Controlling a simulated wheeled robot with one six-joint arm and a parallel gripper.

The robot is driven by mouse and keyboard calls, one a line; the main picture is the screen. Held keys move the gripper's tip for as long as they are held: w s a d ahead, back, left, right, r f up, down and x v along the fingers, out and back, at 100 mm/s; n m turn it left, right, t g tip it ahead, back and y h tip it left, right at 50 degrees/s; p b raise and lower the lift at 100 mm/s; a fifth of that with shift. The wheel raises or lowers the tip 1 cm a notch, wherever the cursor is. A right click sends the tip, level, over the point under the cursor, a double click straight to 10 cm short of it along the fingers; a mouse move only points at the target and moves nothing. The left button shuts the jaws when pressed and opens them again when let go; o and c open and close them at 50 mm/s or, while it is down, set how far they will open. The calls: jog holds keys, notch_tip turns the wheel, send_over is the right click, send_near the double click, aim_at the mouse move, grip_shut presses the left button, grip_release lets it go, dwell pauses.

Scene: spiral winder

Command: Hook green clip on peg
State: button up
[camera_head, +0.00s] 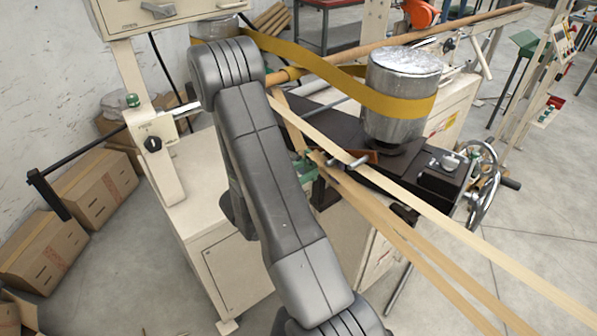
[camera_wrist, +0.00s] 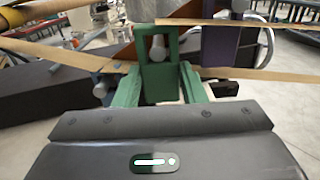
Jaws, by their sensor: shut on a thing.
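The green clip (camera_wrist: 157,80) stands upright between the two green fingers of my gripper (camera_wrist: 160,88) in the wrist view. My gripper is shut on it. The clip has a frame-like upper part with an opening. A grey round peg end (camera_wrist: 157,47) shows through that opening; I cannot tell whether the peg passes through it or lies behind. In the head view my arm hides most of the gripper, and only some green (camera_head: 306,170) shows beside the arm, close to the paper strips.
Paper strips (camera_head: 430,205) run diagonally past my arm. A metal drum (camera_head: 392,118) with a yellow belt (camera_head: 400,103) stands on the dark machine top. A handwheel (camera_head: 484,185) is at its right. Cardboard boxes (camera_head: 75,195) stand at the left; open floor lies at the right.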

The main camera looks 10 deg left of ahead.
jog(key=shift+w+d, duration=0.35)
jog(key=shift+w, duration=0.1)
jog(key=shift+w+d+f+b, duration=0.45)
jog(key=shift+w+b, duration=0.15)
jog(key=shift+b, duration=0.05)
jog(key=o, duration=1.1)
jog(key=shift+c, duration=0.2)
jog(key=b+v, duration=0.3)
jog(key=v, duration=1)
jog(key=shift+s+a, duration=0.25)
jog(key=shift+s, duration=0.05)
jog(key=shift+w, duration=0.1)
